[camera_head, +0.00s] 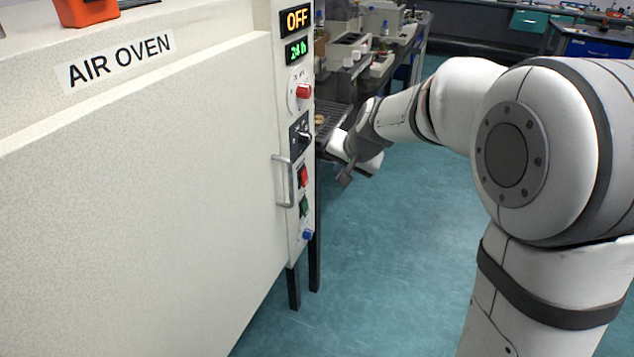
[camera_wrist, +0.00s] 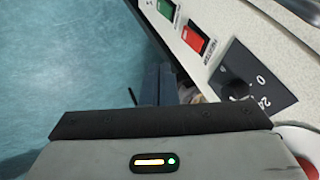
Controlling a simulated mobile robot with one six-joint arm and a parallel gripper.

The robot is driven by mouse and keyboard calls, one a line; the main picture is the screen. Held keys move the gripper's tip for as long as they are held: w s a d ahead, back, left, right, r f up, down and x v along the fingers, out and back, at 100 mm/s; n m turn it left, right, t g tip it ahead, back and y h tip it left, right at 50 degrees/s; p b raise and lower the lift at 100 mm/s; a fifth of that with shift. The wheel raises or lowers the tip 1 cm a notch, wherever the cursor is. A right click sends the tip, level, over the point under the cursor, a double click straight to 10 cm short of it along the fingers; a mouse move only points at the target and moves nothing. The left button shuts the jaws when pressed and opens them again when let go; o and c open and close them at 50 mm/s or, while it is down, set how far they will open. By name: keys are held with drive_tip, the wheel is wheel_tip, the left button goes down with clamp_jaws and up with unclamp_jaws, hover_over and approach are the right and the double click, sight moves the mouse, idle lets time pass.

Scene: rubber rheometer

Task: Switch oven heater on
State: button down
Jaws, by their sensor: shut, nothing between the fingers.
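The air oven (camera_head: 150,190) fills the left of the head view, with its control panel on the right edge. The panel has a red rocker switch (camera_head: 303,176) above a green one (camera_head: 304,206). My gripper (camera_head: 345,179) is just right of the panel, at about the height of the red switch. In the wrist view its fingers (camera_wrist: 158,72) are together and empty, beside the panel. I cannot tell whether they touch it.
A blue knob (camera_head: 308,235) is below. A door handle (camera_head: 285,181) sticks out left of the switches. The floor (camera_head: 400,250) right of the oven is clear.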

sight(308, 182)
drive_tip(key=w+a+f+b, duration=0.1)
drive_tip(key=w+a+f, duration=0.5)
drive_tip(key=f, duration=0.3)
drive_tip(key=shift+a, duration=0.35)
drive_tip(key=shift+w, duration=0.1)
drive_tip(key=shift+a+r+b, duration=0.1)
drive_tip(key=shift+r+b, duration=0.3)
drive_tip(key=shift+r, duration=0.45)
drive_tip(key=shift+w, duration=0.1)
